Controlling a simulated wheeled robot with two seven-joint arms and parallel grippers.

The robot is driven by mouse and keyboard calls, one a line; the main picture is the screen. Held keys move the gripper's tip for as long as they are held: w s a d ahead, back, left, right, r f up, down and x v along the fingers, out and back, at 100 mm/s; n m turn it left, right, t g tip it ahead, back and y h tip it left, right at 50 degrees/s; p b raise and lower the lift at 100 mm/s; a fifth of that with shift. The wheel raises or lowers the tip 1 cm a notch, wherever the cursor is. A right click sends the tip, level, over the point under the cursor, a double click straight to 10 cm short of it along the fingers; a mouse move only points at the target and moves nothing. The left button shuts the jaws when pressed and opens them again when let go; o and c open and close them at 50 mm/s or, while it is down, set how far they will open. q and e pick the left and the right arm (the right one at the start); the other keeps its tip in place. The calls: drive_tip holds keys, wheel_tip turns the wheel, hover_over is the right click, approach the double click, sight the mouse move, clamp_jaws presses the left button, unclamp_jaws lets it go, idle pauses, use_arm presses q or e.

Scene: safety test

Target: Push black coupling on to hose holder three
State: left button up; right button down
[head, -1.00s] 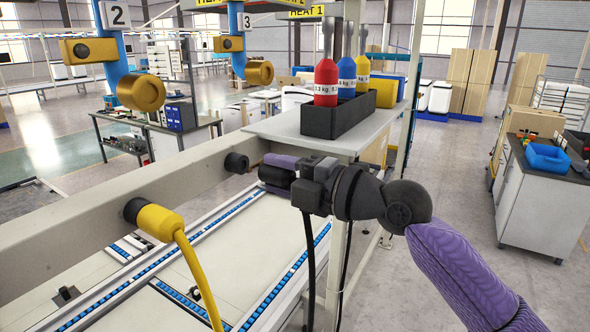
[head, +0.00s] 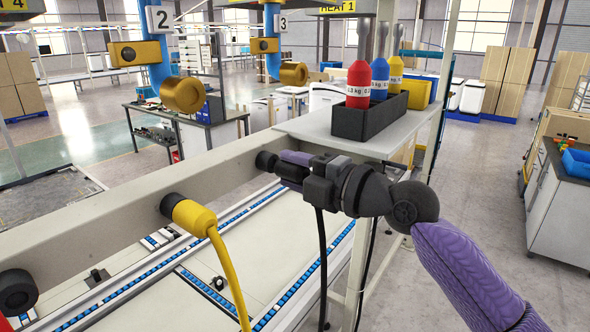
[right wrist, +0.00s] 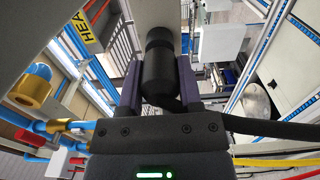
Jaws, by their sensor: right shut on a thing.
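The black coupling (right wrist: 157,78) sits between the two purple fingers of my right gripper (head: 288,168), which is shut on it. Its black hose (head: 322,265) hangs down below the gripper. The black hose holder (head: 265,160) on the grey beam is directly in front of the coupling, in line with it. In the right wrist view the coupling's far end meets the dark holder (right wrist: 159,38); how far it sits on it cannot be told. My fingers hide most of the coupling in the head view. My left gripper is not in view.
A yellow coupling (head: 190,216) with a yellow hose sits on another holder along the grey beam (head: 110,222). A bare-looking black holder (head: 17,291) is at the lower left. A black box (head: 370,123) of bottles stands on the table behind my gripper.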

drive_tip(key=shift+b, duration=0.4)
idle(0.8)
drive_tip(key=shift+b, duration=0.35)
drive_tip(key=shift+b, duration=0.35)
idle(0.3)
drive_tip(key=shift+w+a, duration=0.3)
drive_tip(key=shift+a, duration=0.2)
idle(0.5)
drive_tip(key=shift+c, duration=1)
unclamp_jaws()
